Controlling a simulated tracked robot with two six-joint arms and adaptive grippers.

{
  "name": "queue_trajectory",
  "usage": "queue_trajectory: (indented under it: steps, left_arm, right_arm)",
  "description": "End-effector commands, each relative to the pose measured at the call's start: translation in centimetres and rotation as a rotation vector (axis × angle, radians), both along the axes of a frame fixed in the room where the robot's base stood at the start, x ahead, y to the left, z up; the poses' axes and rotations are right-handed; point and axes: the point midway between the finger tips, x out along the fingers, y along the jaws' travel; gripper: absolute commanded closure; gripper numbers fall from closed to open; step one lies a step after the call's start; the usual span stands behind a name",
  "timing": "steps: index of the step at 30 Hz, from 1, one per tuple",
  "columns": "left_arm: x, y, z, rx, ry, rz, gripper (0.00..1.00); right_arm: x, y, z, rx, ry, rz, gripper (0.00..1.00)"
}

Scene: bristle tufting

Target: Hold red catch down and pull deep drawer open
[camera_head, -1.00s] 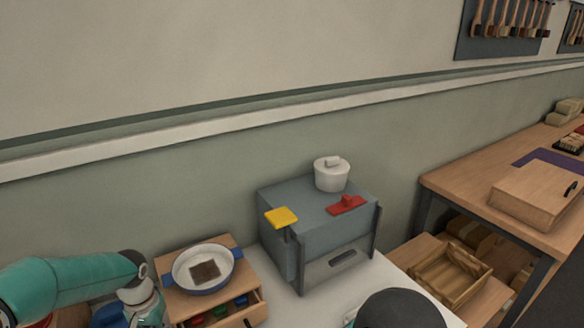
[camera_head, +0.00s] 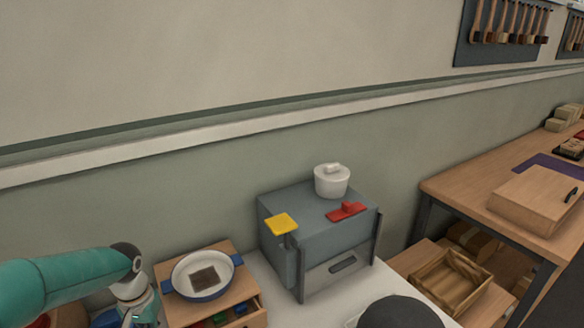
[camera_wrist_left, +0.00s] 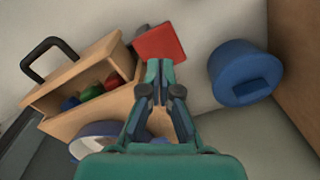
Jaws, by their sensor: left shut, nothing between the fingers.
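The grey cabinet (camera_head: 335,237) stands on a white surface. The red catch (camera_head: 346,211) lies on its top near the front right. My right gripper is not in view.
A yellow paddle (camera_head: 281,223) sticks out at the cabinet's left, and a white lidded pot (camera_head: 331,181) stands on top. A wooden box (camera_head: 249,318) with a blue-rimmed dish (camera_head: 203,276) stands between my left arm and the cabinet. A blue pot (camera_wrist_left: 243,72) shows in the wrist view.

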Motion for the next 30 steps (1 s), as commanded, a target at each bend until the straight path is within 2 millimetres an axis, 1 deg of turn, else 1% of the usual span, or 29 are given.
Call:
queue_trajectory:
  steps: [24, 30]
  left_arm:
    - [0.0, 0.0, 4.9, 0.000, -0.002, 0.000, 1.00]
    - [0.0, 0.0, 5.5, 0.000, 0.000, 0.000, 1.00]
  right_arm:
    - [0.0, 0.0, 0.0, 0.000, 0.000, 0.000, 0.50]
    - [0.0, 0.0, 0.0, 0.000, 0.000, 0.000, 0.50]
